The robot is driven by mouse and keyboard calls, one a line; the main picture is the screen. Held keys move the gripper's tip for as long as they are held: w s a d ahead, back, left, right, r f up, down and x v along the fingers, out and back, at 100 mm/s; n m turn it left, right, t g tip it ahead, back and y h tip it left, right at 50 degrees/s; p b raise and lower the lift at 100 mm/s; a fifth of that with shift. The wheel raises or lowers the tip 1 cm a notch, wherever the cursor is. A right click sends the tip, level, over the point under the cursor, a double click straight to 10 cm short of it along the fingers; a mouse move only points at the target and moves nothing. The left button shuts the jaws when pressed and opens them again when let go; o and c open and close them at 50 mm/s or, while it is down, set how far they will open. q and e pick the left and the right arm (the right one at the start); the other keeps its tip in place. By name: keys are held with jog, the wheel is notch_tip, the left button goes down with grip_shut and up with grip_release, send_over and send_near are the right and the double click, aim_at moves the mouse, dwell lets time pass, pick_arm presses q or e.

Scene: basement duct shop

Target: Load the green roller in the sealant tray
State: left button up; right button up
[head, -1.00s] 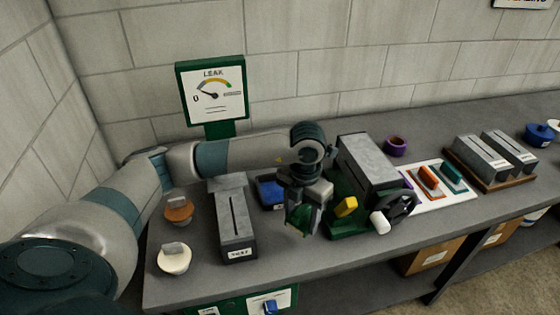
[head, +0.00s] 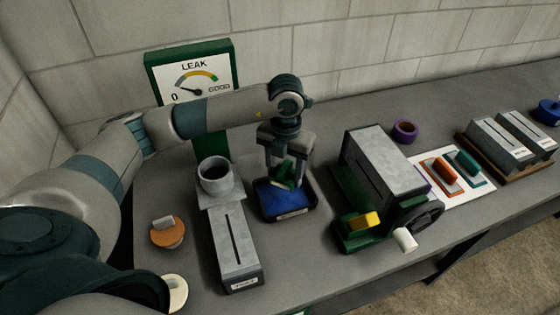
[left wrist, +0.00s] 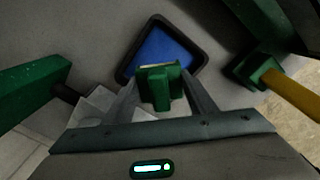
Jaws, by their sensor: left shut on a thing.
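The sealant tray (head: 290,217) is a dark, shallow tray with blue sealant inside, near the middle of the bench in the head view. Its dark rim (left wrist: 202,62) also shows at the top of the left wrist view. My left gripper (head: 286,172) is shut on the green roller (head: 285,180), which is over the tray. In the left wrist view the roller (left wrist: 160,88) sits between the fingers and overlaps the tray's near side. I cannot tell whether it touches the sealant. My right gripper is not in view.
A grey slotted duct piece (head: 236,245) with a round collar stands left of the tray. A green-based crank machine (head: 378,165) stands to its right. A leak gauge (head: 193,78) rises behind. An orange-topped plug (head: 167,232) is at the left. Bare bench lies between tray and machine.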

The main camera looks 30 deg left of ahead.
aim_at(285, 182)
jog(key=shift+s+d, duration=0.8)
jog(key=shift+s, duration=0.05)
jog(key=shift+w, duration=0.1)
pick_arm(q)
jog(key=shift+f, duration=0.2)
jog(key=shift+f+b, duration=0.4)
jog(key=shift+f, duration=0.15)
notch_tip(285, 182, down, 2)
jog(key=shift+f+b, duration=0.1)
jog(key=shift+b, duration=0.4)
jog(key=shift+f+b, duration=0.4)
jog(key=shift+f, duration=0.7)
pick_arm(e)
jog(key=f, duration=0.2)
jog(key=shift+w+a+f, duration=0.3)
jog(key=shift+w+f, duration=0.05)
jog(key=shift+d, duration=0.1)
